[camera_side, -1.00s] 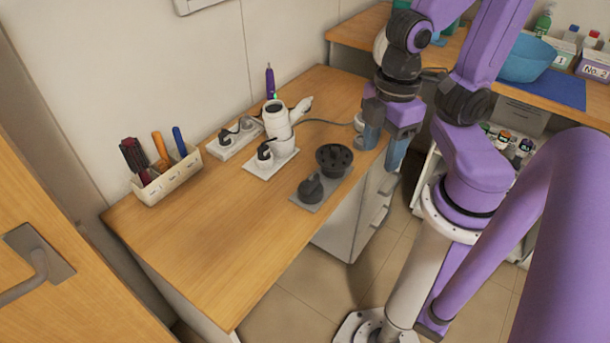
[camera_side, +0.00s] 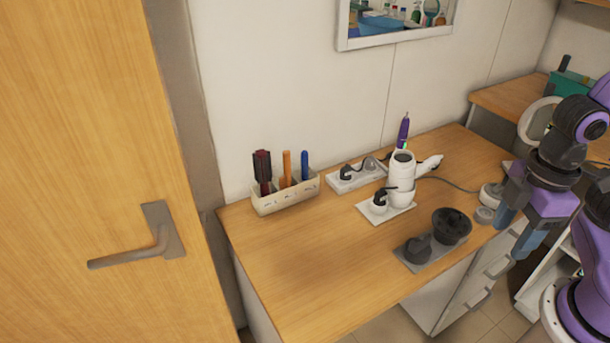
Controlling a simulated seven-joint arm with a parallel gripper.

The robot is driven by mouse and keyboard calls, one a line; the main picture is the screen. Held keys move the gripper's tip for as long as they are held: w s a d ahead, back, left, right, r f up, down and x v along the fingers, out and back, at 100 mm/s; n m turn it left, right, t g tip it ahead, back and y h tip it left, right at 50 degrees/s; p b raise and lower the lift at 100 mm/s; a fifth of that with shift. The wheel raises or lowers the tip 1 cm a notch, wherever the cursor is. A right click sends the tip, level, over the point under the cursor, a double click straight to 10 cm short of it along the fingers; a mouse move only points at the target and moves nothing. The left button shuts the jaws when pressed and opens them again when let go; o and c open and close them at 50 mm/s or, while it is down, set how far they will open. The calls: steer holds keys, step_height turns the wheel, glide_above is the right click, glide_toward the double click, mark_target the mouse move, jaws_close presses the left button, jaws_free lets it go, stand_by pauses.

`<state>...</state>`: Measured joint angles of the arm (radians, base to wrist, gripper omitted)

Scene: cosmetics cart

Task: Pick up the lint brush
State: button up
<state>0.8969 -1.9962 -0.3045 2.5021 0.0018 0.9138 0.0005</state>
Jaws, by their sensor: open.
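A cream holder box (camera_side: 287,200) stands at the back left of the wooden counter, against the wall. A dark red and black brush (camera_side: 262,167) stands upright in its left part, an orange item (camera_side: 287,163) in the middle and a blue-handled item (camera_side: 305,162) at the right. I cannot tell for certain which is the lint brush; their lower ends are hidden in the box. My gripper (camera_side: 518,229) is open and empty, pointing down by the counter's right edge, far to the right of the box.
A white dryer (camera_side: 401,172) in a stand, a purple pen-like item (camera_side: 403,131), a power strip (camera_side: 357,177) and a dark attachment (camera_side: 451,223) on a grey plate stand between box and gripper. A cable runs right. The counter's front left is clear.

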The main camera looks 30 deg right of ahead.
steer(key=shift+w+a, duration=0.1)
steer(key=shift+c, duration=0.2)
steer(key=w+a+r+m, duration=0.2)
steer(key=w+a, duration=0.5)
steer(key=w, duration=0.5)
steer(key=m+t+y, duration=0.1)
steer(key=m+t, duration=0.3)
steer(key=m, duration=0.3)
glide_above(307, 153)
steer(key=s+d, duration=0.2)
steer(key=s, duration=0.4)
step_height(307, 153, down, 4)
steer(key=x, duration=1.7)
steer(key=shift+w+a, duration=0.1)
steer(key=shift+w, duration=0.35)
jaws_close()
